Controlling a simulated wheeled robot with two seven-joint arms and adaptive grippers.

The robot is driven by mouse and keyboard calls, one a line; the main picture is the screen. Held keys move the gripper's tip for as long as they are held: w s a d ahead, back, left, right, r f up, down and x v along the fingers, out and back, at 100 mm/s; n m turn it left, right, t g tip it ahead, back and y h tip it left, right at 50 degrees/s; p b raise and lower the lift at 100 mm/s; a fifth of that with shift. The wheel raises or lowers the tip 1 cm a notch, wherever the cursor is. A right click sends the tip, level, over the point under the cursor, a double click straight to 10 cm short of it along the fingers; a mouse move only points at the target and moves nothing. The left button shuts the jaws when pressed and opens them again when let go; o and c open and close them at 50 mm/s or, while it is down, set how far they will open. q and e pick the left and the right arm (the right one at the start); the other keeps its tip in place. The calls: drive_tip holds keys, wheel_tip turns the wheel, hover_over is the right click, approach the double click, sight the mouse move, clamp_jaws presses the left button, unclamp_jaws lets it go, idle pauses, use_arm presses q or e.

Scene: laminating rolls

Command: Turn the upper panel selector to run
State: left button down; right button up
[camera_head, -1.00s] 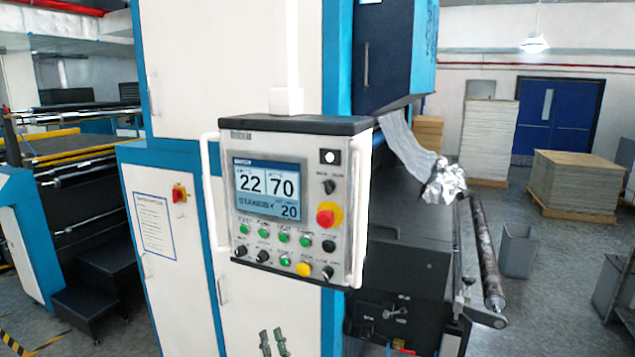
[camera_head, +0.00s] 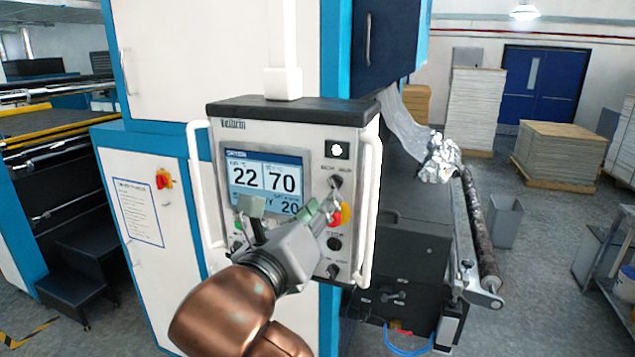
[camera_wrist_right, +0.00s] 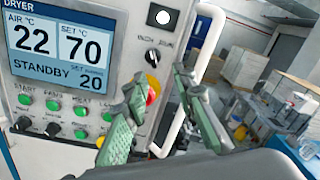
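The control panel (camera_head: 362,140) hangs on the machine front. Its upper selector (camera_head: 335,182) is a small black knob under a square black fitting with a white disc, and it also shows in the wrist view (camera_wrist_right: 152,57). Its small labels and pointer position are too blurred to read. My right gripper (camera_head: 284,208) is in front of the panel, its green-padded fingers spread and empty. In the wrist view the fingertips (camera_wrist_right: 158,82) are below the selector, apart from it. The display (camera_head: 262,160) reads STANDBY in the wrist view. My left gripper is out of view.
The red and yellow stop button (camera_head: 345,213) sits below the selector, partly behind a right gripper finger. White handle bars flank the panel, the right one (camera_head: 370,205) close by. Lower buttons (camera_wrist_right: 52,104) and knobs are partly covered by my arm in the head view.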

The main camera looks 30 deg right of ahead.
sight(332, 186)
drive_tip(key=shift+t+y, duration=0.3)
drive_tip(key=shift+y, duration=0.1)
drive_tip(key=x, duration=0.3)
drive_tip(key=p+x, duration=0.1)
drive_tip(key=x, duration=0.3)
drive_tip(key=shift+w+a+r, duration=0.1)
drive_tip(key=shift+w+a, duration=0.1)
drive_tip(key=shift+w, duration=0.15)
drive_tip(key=shift+c, duration=0.2)
clamp_jaws()
